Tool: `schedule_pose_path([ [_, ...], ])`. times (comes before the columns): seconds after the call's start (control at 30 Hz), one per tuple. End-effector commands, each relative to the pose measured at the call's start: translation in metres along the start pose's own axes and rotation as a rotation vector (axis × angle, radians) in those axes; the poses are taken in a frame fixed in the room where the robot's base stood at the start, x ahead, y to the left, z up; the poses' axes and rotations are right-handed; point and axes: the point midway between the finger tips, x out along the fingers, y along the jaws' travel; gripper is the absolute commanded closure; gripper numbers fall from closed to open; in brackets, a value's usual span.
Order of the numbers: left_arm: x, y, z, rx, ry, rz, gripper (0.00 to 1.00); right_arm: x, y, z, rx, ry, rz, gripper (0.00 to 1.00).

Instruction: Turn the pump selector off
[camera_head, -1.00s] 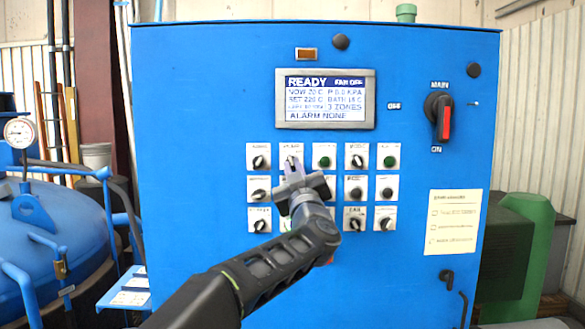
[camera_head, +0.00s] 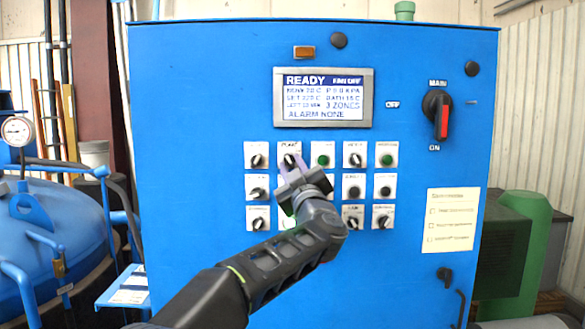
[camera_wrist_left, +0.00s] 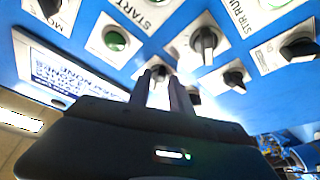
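The blue control cabinet has a grid of dark rotary knobs and green buttons on white plates. A dark selector knob (camera_head: 290,160) is second from left in the top row. Its label is too blurred to read surely, so I cannot confirm it is the pump selector. My left gripper (camera_head: 287,169) is at this knob, its fingers pointing up toward it and its body covering plates below. In the left wrist view the two fingers (camera_wrist_left: 162,88) stand apart with a narrow gap, in front of a dark knob. Contact is not clear. My right gripper is not in view.
A display (camera_head: 323,98) reading READY is above the knobs. A red-and-black main switch (camera_head: 440,115) is at right, above a paper notice (camera_head: 452,220). A blue round vessel (camera_head: 50,235) with a gauge (camera_head: 19,132) stands at left. Neighbouring knobs and buttons sit close around my gripper.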

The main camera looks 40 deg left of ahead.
Motion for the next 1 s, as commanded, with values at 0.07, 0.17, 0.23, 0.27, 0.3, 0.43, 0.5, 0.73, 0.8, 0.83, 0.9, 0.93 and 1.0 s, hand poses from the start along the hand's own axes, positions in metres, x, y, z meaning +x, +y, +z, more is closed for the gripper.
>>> schedule_pose_path([
  [0.07, 0.000, 0.000, 0.000, 0.000, 0.000, 0.000, 0.68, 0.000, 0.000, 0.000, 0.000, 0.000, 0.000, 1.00],
  [0.17, 0.000, 0.000, 0.000, 0.001, 0.000, 0.000, 0.67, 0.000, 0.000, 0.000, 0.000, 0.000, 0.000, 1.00],
  [0.23, 0.000, 0.000, 0.000, 0.001, 0.000, 0.000, 0.67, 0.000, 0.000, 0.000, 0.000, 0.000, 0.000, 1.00],
  [0.27, 0.000, 0.000, 0.000, 0.001, 0.000, 0.000, 0.67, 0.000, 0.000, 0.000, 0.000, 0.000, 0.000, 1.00],
  [0.3, 0.000, 0.000, 0.000, 0.001, 0.000, 0.000, 0.67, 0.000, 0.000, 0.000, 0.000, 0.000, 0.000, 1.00],
  [0.43, -0.006, 0.000, 0.001, 0.000, 0.000, 0.001, 0.67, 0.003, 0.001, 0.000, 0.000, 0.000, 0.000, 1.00],
  [0.5, -0.013, 0.000, 0.001, 0.000, -0.001, 0.002, 0.67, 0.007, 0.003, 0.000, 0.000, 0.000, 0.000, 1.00],
  [0.73, -0.050, -0.002, 0.003, 0.000, -0.001, 0.002, 0.67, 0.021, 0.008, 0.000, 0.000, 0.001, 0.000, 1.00],
  [0.8, -0.061, -0.001, 0.002, -0.001, -0.001, 0.003, 0.67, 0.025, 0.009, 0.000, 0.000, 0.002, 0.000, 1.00],
  [0.83, -0.065, -0.001, 0.002, -0.001, -0.001, 0.002, 0.67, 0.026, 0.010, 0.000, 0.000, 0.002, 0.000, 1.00],
  [0.9, -0.072, -0.001, 0.001, -0.001, 0.000, 0.001, 0.67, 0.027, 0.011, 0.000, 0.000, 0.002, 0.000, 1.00],
  [0.93, -0.074, -0.001, 0.001, 0.000, 0.000, 0.001, 0.67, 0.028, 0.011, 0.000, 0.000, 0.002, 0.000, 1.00],
  [1.0, -0.078, -0.001, 0.001, 0.001, 0.000, 0.000, 0.67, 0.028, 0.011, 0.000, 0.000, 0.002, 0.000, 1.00],
])
